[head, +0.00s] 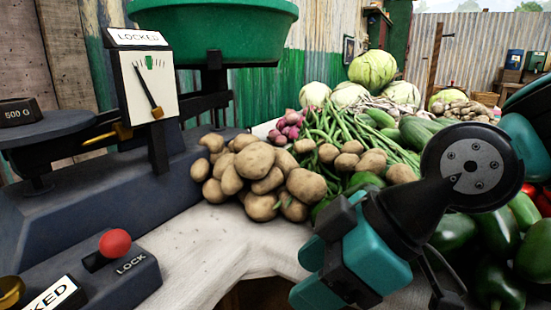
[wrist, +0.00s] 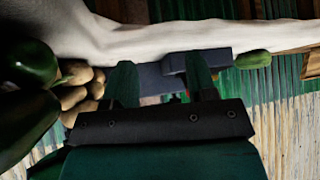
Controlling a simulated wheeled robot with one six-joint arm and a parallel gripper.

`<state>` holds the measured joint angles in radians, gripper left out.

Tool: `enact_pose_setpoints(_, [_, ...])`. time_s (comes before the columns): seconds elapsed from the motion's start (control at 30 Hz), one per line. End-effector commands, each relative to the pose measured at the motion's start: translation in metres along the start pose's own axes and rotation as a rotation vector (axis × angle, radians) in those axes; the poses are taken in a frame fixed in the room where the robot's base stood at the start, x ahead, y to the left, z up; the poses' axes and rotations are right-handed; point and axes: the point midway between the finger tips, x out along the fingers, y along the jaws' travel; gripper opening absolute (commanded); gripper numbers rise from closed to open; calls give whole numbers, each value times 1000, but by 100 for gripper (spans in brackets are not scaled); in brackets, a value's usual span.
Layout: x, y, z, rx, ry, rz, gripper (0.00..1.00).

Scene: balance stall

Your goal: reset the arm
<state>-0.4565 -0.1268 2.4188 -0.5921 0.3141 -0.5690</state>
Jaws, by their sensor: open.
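My gripper (wrist: 163,80) shows in the wrist view with its two dark green fingers apart. The gap between them holds nothing; the grey scale base lies beyond it. In the head view my teal and black arm is folded low on the right, in front of the produce. Its end hangs over the front of the stall, right of the scale (head: 75,205) and just in front of the potatoes (head: 256,160). The fingertips are hard to make out there.
The scale carries a green pan (head: 215,25), a 500 G weight (head: 20,112) and a red-knobbed lock lever (head: 115,243). Green beans (head: 335,125), cabbages (head: 372,70) and dark green peppers (head: 495,275) crowd around my arm. Bare pale cloth (head: 235,245) lies front centre.

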Motion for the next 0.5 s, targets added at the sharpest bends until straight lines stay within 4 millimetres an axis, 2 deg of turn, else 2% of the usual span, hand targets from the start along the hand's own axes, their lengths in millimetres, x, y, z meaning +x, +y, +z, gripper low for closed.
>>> enact_pose_setpoints(0.03, [-12,0,23,137,-68,13,52])
enact_pose_setpoints(0.1, [-25,-4,52,327,-161,28,52])
enact_pose_setpoints(0.27, [-54,-21,109,739,-347,89,52])
enact_pose_setpoints(0.3, [-66,-24,107,789,-370,95,52])
enact_pose_setpoints(0.33, [-74,-24,96,777,-366,92,52])
enact_pose_setpoints(0.5, [-106,-25,67,770,-365,89,52])
